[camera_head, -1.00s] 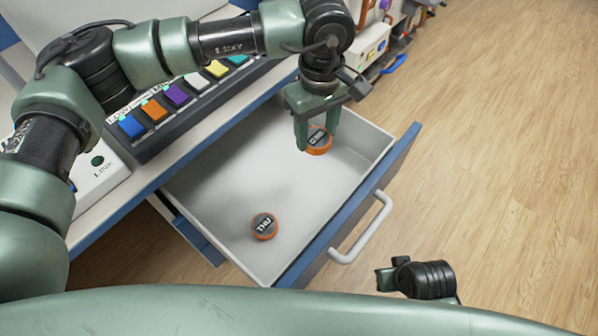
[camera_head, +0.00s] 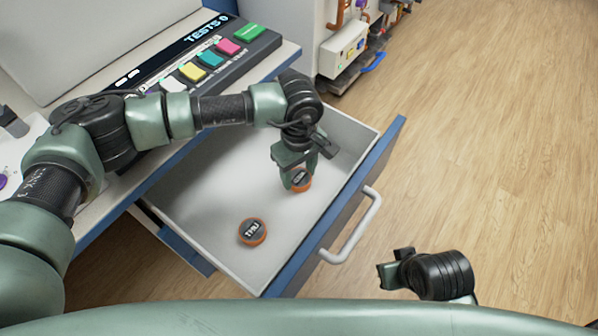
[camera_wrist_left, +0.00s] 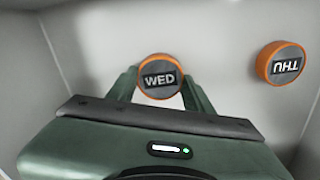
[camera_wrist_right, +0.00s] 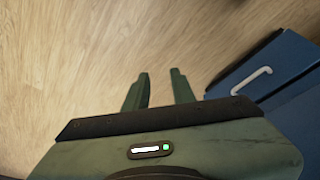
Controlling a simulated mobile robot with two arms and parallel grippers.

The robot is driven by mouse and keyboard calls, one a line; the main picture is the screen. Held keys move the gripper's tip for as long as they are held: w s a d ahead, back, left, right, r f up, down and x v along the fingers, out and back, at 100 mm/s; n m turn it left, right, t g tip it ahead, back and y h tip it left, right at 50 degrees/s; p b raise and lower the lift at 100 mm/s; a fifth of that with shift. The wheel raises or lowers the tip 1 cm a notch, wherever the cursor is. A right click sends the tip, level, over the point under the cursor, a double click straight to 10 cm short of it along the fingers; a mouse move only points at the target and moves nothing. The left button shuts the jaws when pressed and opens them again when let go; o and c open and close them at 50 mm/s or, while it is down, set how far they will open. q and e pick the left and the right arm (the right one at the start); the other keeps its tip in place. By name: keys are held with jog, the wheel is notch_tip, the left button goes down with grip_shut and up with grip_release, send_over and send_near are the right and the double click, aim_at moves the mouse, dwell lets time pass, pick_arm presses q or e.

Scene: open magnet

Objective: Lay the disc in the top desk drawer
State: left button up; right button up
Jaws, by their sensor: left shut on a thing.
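The top desk drawer (camera_head: 215,200) is pulled open, with a pale interior, a blue front and a white handle. My left gripper (camera_head: 299,184) is inside the drawer space, shut on an orange-rimmed disc marked WED (camera_wrist_left: 160,77). The disc (camera_head: 303,185) is low in the drawer; I cannot tell whether it touches the floor. A second orange disc marked THU (camera_head: 252,231) lies on the drawer floor nearer me, and it also shows in the left wrist view (camera_wrist_left: 282,63). My right gripper (camera_wrist_right: 160,80) is open and empty over the wooden floor, outside the drawer.
The desk top carries a dark panel with several coloured buttons (camera_head: 208,58) behind the drawer. The drawer handle (camera_head: 352,228) sticks out to the right. The drawer floor around the discs is clear.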

aim_at(299, 177)
pick_arm(q)
jog(key=shift+f, duration=0.1)
pick_arm(e)
jog(key=shift+s+r, duration=0.1)
pick_arm(q)
jog(key=o, duration=1.5)
jog(key=shift+o, duration=0.2)
pick_arm(e)
jog(key=shift+r, duration=0.15)
jog(key=shift+r, duration=0.1)
pick_arm(q)
jog(key=shift+r, duration=0.45)
notch_tip(299, 177, up, 12)
jog(key=p, duration=0.1)
jog(key=shift+f, duration=0.25)
pick_arm(e)
jog(key=x, duration=0.5)
jog(key=shift+s+f, duration=0.25)
jog(key=shift+f, duration=0.15)
